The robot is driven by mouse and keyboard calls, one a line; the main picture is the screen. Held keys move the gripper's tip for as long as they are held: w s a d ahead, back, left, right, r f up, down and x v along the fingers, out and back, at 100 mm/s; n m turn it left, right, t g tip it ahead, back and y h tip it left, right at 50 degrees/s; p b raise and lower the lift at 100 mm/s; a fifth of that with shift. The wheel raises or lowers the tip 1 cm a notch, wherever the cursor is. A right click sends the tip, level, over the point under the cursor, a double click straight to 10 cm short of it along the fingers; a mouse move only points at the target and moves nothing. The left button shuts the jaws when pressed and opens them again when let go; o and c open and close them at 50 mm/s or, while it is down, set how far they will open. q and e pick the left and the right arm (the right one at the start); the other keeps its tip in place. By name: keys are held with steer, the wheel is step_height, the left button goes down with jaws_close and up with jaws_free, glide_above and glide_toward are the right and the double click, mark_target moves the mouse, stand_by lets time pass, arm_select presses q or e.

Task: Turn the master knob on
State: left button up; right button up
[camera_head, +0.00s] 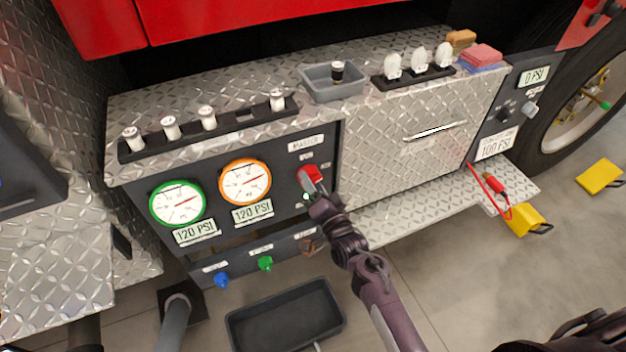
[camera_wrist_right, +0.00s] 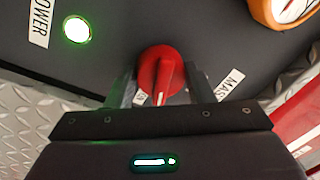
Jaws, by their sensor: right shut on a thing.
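The red master knob (camera_head: 309,176) sits on the dark panel under a white label (camera_head: 305,145) reading MASTER. My right gripper (camera_head: 318,193) reaches it from below right. In the right wrist view the red knob (camera_wrist_right: 160,72) lies between the two fingers of my right gripper (camera_wrist_right: 164,88), which is shut on it. A round light (camera_wrist_right: 77,29) by the POWER label (camera_wrist_right: 40,22) glows green. My left gripper is not in view.
Two gauges, one green-rimmed (camera_head: 177,204) and one orange-rimmed (camera_head: 244,182), sit left of the knob above 120 PSI displays. A black tray (camera_head: 285,316) lies on the floor below. A metal step (camera_head: 425,215) juts out at right. A handled drawer front (camera_head: 395,165) stands beside the panel.

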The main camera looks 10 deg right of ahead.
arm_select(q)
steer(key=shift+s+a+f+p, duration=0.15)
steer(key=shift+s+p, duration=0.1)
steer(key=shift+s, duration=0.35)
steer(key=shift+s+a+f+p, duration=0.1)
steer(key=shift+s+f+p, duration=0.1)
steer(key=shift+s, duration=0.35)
arm_select(e)
steer(key=shift+m, duration=1.3)
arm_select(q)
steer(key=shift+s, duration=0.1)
arm_select(e)
steer(key=o, duration=1)
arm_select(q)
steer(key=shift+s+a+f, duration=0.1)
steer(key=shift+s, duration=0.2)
arm_select(e)
steer(key=v, duration=0.7)
steer(key=shift+s, duration=0.4)
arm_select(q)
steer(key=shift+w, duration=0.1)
